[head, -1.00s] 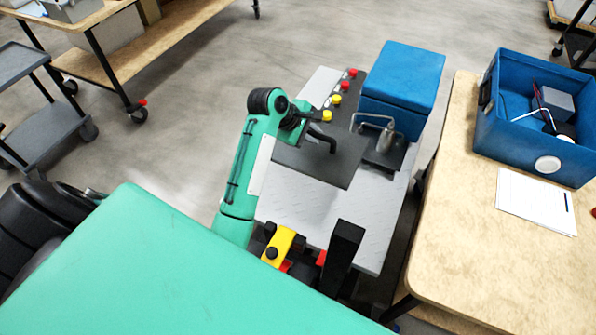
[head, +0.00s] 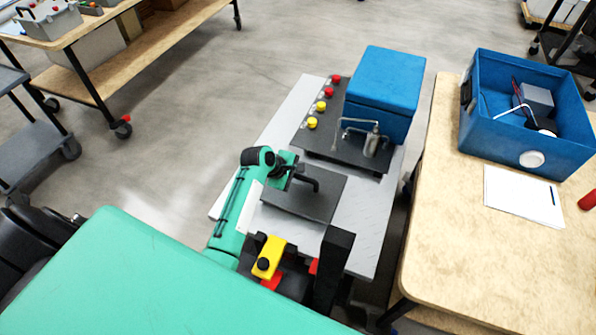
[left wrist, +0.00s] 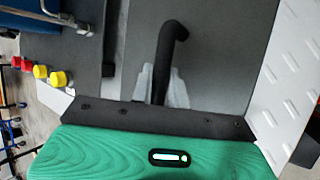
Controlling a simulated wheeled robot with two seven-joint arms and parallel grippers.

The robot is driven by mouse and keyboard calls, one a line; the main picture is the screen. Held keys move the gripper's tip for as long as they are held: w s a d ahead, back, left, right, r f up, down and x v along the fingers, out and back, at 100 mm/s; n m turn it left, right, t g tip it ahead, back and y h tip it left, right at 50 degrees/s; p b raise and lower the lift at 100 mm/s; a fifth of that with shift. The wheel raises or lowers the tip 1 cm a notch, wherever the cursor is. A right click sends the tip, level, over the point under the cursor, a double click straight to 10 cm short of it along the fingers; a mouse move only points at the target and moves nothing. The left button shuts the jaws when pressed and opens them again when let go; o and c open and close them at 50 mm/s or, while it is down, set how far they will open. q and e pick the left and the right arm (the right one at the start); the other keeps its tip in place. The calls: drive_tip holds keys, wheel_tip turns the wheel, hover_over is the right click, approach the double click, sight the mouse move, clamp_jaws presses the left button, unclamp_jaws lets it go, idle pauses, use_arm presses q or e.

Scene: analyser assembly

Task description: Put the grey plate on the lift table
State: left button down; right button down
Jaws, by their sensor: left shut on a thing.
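The grey plate (head: 318,206) is a flat dark slab with a bent black handle (left wrist: 166,58). My left gripper (head: 297,174) is shut on the handle; its pale fingers flank it in the left wrist view (left wrist: 162,86). The plate lies flat over the near half of the lift table (head: 365,240), which has a light grey tread-patterned top. I cannot tell whether the plate touches the top or hovers just above it. My right gripper is not in view.
On the table's far half are a dark panel (head: 325,142) with red and yellow buttons, a metal bracket (head: 358,128) and a blue box (head: 385,85). A black post (head: 333,265) and yellow part (head: 268,257) stand at the near edge. A wooden bench (head: 440,220) is at right.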

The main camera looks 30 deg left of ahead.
use_arm(q)
wheel_tip(320, 180, down, 4)
drive_tip(key=shift+r, duration=0.2)
drive_tip(key=shift+w+f, duration=0.1)
drive_tip(key=shift+f, duration=0.1)
drive_tip(key=c, duration=1.8)
unclamp_jaws()
drive_tip(key=shift+f, duration=0.2)
drive_tip(key=o, duration=0.3)
drive_tip(key=shift+o, duration=0.7)
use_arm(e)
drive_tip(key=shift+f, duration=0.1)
use_arm(q)
drive_tip(key=shift+r, duration=0.1)
